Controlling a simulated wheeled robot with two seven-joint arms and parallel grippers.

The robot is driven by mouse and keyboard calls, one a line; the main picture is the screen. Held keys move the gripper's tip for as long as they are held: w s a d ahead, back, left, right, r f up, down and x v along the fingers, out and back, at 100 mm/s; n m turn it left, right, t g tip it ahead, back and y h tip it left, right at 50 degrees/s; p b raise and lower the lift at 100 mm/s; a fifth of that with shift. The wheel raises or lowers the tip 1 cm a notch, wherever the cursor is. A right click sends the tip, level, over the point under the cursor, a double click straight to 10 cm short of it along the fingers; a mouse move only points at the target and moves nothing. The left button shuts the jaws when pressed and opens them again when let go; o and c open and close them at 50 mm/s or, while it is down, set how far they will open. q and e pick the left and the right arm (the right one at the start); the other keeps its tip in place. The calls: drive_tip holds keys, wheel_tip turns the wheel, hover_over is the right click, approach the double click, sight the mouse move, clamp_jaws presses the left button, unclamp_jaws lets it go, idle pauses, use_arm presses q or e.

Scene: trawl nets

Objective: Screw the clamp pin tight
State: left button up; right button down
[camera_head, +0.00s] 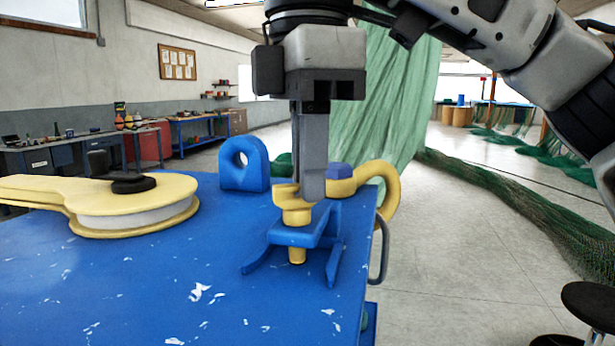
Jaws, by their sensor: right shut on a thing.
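A yellow clamp pin (296,216) stands upright through a blue bracket (308,237) with splayed legs near the right edge of the blue table. Its lower tip shows under the bracket's plate. My right gripper (308,192) points straight down and is shut on the pin's yellow head, whose middle and right side the fingers partly hide. A curved yellow bow (388,198) and a blue hexagonal piece (339,171) are just behind and to the right. Whether the bow joins the pin is hidden by the fingers. My left gripper is not in view.
On the blue table (130,290) are a yellow-and-white block (130,212) with a black knob (133,184) at left and a blue eye block (243,166) behind the bracket. The front of the table is clear. Green netting (400,100) hangs behind; a dark stool (592,303) stands lower right.

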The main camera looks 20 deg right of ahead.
drive_tip(key=m+b, duration=0.3)
drive_tip(key=shift+s+f, duration=0.15)
drive_tip(key=shift+m+b, duration=0.7)
drive_tip(key=shift+b, duration=0.5)
drive_tip(key=shift+s+m+b, duration=0.1)
drive_tip(key=shift+m+b, duration=0.4)
drive_tip(key=shift+b, duration=0.4)
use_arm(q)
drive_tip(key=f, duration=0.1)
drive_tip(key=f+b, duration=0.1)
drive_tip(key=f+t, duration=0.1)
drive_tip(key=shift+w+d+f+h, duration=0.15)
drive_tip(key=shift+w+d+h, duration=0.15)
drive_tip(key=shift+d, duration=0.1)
use_arm(e)
drive_tip(key=shift+a+r+m, duration=0.1)
drive_tip(key=shift+r+m, duration=0.1)
drive_tip(key=shift+m, duration=0.3)
use_arm(q)
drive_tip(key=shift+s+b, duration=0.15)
drive_tip(key=shift+b, duration=0.15)
use_arm(e)
drive_tip(key=shift+r, duration=0.1)
drive_tip(key=c, duration=1.5)
unclamp_jaws()
